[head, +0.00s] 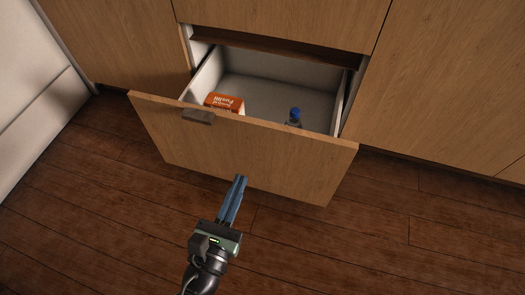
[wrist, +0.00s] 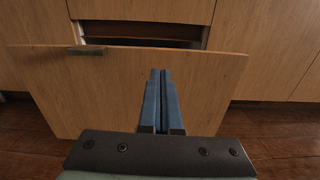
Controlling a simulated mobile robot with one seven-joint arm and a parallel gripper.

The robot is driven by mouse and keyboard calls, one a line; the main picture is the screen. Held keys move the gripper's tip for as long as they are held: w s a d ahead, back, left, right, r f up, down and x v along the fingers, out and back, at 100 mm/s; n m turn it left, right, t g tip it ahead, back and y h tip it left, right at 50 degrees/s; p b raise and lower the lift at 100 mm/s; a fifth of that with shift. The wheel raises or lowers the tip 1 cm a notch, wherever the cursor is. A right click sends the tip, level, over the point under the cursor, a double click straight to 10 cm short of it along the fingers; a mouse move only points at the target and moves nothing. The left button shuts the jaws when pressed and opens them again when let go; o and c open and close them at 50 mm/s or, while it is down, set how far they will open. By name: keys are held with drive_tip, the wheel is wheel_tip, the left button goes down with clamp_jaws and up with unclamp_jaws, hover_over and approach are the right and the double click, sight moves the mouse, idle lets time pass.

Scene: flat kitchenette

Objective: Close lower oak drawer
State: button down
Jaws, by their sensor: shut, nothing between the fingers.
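The lower oak drawer (head: 240,160) stands pulled well out of its cabinet in the head view. Its front has a small dark handle (head: 198,116) at the upper left. Inside are an orange and white box (head: 225,102) and a bottle with a blue cap (head: 294,117). My gripper (head: 241,178) is shut and empty, in front of the drawer's front panel near its lower middle. In the wrist view, the blue fingers (wrist: 160,72) point at the drawer front (wrist: 110,85), with the handle (wrist: 86,50) up and to the left. I cannot tell whether the fingertips touch the panel.
A drawer front (head: 285,20) above is shut. Oak cabinet panels (head: 440,80) stand on the right and upper left. A white appliance or cabinet (head: 35,95) stands at the far left. The dark wooden floor (head: 400,235) is clear around the drawer.

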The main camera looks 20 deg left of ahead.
drive_tip(key=f, duration=0.1)
drive_tip(key=b, duration=0.3)
approach(262, 127)
drive_tip(key=shift+n, duration=0.3)
drive_tip(key=w, duration=0.7)
drive_tip(key=shift+d, duration=0.25)
